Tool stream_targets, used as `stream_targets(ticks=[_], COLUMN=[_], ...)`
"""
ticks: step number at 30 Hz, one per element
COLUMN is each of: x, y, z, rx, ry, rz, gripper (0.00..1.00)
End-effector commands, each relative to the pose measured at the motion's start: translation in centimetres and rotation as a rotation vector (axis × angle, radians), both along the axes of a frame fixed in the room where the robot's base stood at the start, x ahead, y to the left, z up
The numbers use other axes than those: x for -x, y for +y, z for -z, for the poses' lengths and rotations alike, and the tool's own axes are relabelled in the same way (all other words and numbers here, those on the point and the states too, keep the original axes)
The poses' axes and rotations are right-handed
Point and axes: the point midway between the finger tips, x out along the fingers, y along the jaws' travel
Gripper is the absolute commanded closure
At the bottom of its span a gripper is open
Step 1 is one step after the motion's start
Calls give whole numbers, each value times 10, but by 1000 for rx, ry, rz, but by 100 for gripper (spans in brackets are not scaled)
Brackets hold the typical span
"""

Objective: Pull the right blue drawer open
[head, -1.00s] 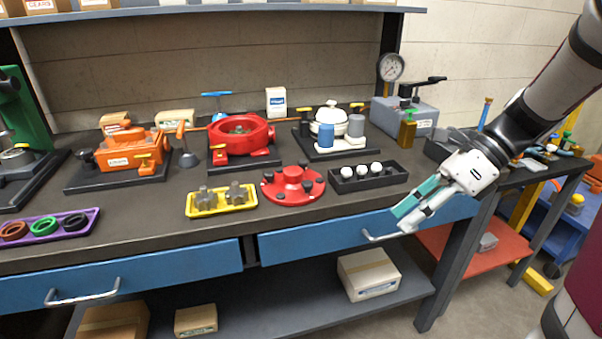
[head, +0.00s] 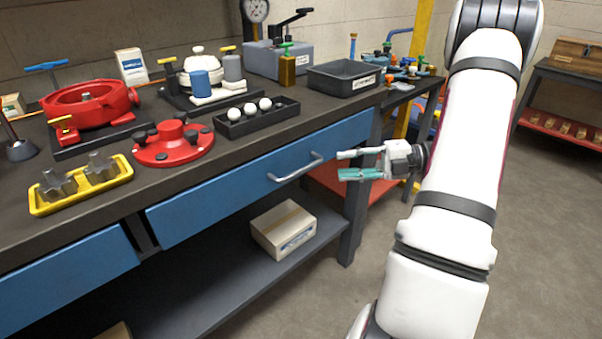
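The right blue drawer (head: 226,194) sits under the workbench top and looks shut, its front flush with the bench. Its silver bar handle (head: 296,168) is on the drawer front, toward the right in the picture. My gripper (head: 343,165) is to the right of the handle in the picture, with its fingertips pointing left toward it. A gap shows between the white upper finger and the teal lower finger, so it is open. Nothing is between the fingers. The handle is in full view and apart from the fingers.
The left blue drawer (head: 70,280) is beside it. A cardboard box (head: 284,229) stands on the shelf below. A black tray with white balls (head: 257,117) and a red fixture (head: 172,144) stand above on the bench. Floor (head: 330,295) in front is clear.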

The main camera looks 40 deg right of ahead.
Motion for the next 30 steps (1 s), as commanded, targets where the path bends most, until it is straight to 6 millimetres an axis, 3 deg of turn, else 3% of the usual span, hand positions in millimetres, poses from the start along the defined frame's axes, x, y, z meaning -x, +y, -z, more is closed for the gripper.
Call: stream_targets(ticks=[15,30], x=[-63,-75], y=[70,82], z=[15,16], rx=[2,2], ry=[-1,-1], rz=[-2,-1], gripper=[69,69])
